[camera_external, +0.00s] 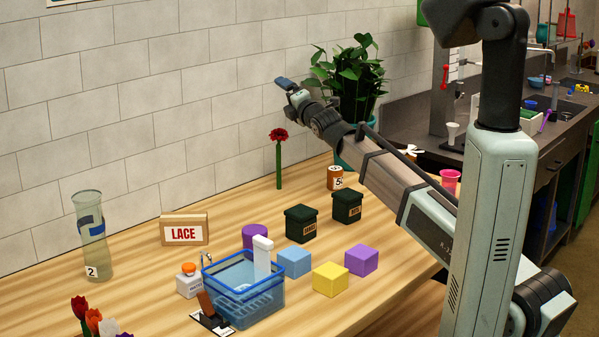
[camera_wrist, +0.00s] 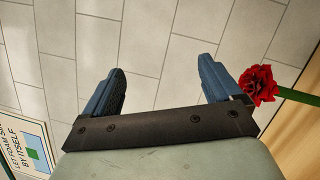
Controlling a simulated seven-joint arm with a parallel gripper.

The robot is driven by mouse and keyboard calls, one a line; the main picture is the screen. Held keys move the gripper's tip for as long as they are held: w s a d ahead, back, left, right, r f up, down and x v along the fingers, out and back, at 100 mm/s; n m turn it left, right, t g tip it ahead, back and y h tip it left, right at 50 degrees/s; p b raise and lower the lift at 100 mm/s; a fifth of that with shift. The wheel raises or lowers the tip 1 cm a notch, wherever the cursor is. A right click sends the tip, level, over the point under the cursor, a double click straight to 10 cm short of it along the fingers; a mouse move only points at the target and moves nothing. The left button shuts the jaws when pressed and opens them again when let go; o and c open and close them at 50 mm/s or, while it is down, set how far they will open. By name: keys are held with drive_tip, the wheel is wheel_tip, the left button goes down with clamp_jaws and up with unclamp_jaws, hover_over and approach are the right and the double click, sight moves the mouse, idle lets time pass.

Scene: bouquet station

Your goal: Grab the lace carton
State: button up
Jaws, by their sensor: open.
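The lace carton (camera_external: 184,230) is a small brown box with a white label reading LACE in red. It stands on the wooden table near the wall, left of the middle in the external view. My gripper (camera_external: 284,84) is high above the table, up and to the right of the carton, well apart from it. In the wrist view my gripper (camera_wrist: 158,92) has its two blue fingers spread wide with nothing between them. That view faces the tiled wall, and the carton is not in it.
A blue basket (camera_external: 243,290) stands in front of the carton, with colored blocks to its right. A tall glass vase (camera_external: 91,236) stands left of the carton. A red flower (camera_external: 279,150) rises near the wall, and a potted plant (camera_external: 350,85) stands behind my arm.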

drive_tip(key=s+a+f+m+g+h, duration=0.25)
drive_tip(key=a+f+g, duration=0.2)
drive_tip(key=a, duration=0.55)
drive_tip(key=m+g+h, duration=0.7)
drive_tip(key=g, duration=0.6)
hover_over(183, 216)
wheel_tip(183, 216, down, 7)
drive_tip(key=f, duration=0.8)
drive_tip(key=shift+s+a, duration=0.1)
drive_tip(key=shift+s, duration=0.1)
drive_tip(key=shift+w+f, duration=0.15)
drive_tip(key=shift+f, duration=2.45)
drive_tip(key=shift+c, duration=0.2)
drive_tip(key=c, duration=1.2)
